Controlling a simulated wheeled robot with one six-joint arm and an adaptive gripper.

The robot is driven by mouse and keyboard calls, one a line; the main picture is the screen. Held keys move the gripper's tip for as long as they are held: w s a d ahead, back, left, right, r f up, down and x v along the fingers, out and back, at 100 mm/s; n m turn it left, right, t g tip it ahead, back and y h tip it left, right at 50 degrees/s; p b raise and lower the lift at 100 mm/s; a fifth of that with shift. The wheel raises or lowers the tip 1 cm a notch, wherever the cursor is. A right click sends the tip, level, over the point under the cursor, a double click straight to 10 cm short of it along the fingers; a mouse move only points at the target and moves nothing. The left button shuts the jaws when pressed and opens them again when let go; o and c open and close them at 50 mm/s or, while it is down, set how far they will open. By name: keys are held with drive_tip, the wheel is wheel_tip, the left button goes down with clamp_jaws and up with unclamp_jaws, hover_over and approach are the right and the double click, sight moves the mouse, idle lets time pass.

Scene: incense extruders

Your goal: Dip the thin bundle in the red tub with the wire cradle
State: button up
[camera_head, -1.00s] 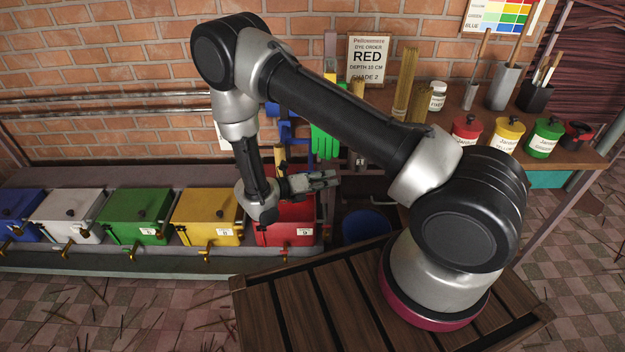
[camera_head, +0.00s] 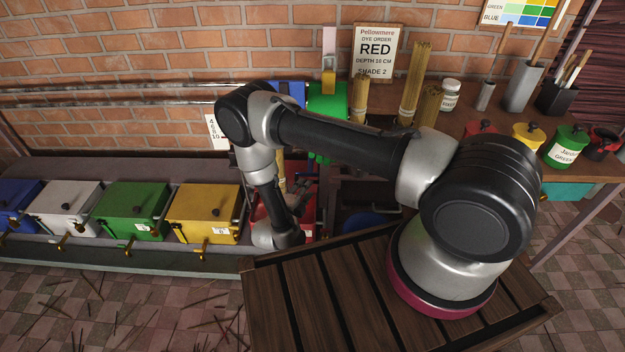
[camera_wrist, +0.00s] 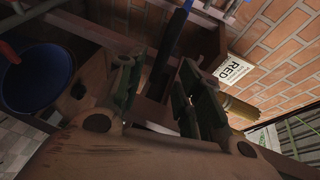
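The red tub (camera_head: 308,213) stands at the right end of the tub row, largely hidden by my arm. A wide tan bundle (camera_wrist: 238,111) shows in the wrist view beneath that sign, outside my fingers. My gripper (camera_wrist: 158,90) has its fingers apart, with no bundle visible between them. I cannot make out the wire cradle.
The yellow tub (camera_head: 206,212), green tub (camera_head: 133,211) and others stand to the left. A blue bucket (camera_wrist: 38,78) is at left in the wrist view. A green glove-like item (camera_head: 327,103) hangs near the sign (camera_head: 376,52). Lidded jars and holders stand on the right shelf.

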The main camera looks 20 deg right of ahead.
drive_tip(key=x, duration=0.6)
clamp_jaws()
